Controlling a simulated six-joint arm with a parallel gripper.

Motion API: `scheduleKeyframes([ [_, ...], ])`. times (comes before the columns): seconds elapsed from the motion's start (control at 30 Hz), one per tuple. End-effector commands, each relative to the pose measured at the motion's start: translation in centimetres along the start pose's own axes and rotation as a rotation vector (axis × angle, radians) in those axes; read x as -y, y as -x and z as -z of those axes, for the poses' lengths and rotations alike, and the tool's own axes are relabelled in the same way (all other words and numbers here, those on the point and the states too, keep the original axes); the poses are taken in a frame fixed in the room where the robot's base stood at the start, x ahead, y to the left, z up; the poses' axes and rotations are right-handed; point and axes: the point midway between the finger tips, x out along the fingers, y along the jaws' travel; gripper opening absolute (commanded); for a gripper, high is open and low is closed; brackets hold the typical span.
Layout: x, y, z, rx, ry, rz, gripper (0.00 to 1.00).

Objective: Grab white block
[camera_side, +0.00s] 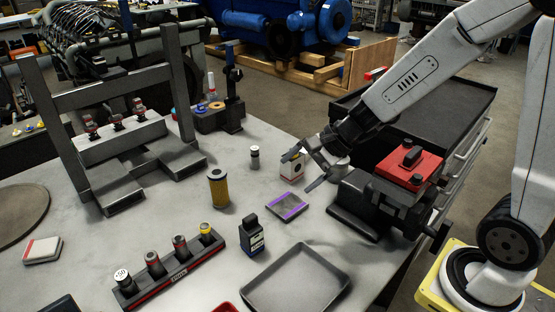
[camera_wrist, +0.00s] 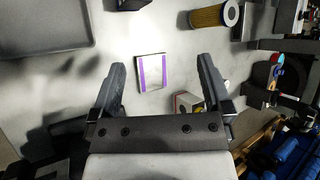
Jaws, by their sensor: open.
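My gripper (camera_side: 304,170) is open and empty above the bench; in the wrist view its two fingers (camera_wrist: 161,66) stand wide apart. A small white box (camera_side: 291,172) with a dark round mark stands upright close to the fingers in the side view. What seems to be the same box (camera_wrist: 187,103) is beside the right finger in the wrist view, partly hidden, not between the fingertips. A flat grey block with purple edges (camera_side: 287,206) lies on the bench; it shows between the fingertips, below them, in the wrist view (camera_wrist: 153,72). A white block with a red edge (camera_side: 42,250) lies far left.
A yellow filter (camera_side: 218,188), a dark bottle (camera_side: 251,236) and a grey tray (camera_side: 258,296) are on the bench. A rack (camera_side: 172,274) holds several cylinders. A vise (camera_side: 360,208) stands close to the gripper on the right.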

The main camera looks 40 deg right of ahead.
Motion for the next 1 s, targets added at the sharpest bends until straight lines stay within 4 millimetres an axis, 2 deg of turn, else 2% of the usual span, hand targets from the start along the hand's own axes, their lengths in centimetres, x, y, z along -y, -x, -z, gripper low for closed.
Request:
scheduleKeyframes([
  [0.27, 3.5, -0.5, 2.6, 0.024, -0.364, 0.195, 1.0],
  [0.47, 5.9, -0.4, 5.3, 0.038, -0.62, 0.345, 1.0],
  [0.73, 8.2, 0.4, 10.0, 0.052, -0.955, 0.562, 1.0],
  [1.0, 9.2, 1.7, 15.0, 0.061, -1.249, 0.775, 1.0],
])
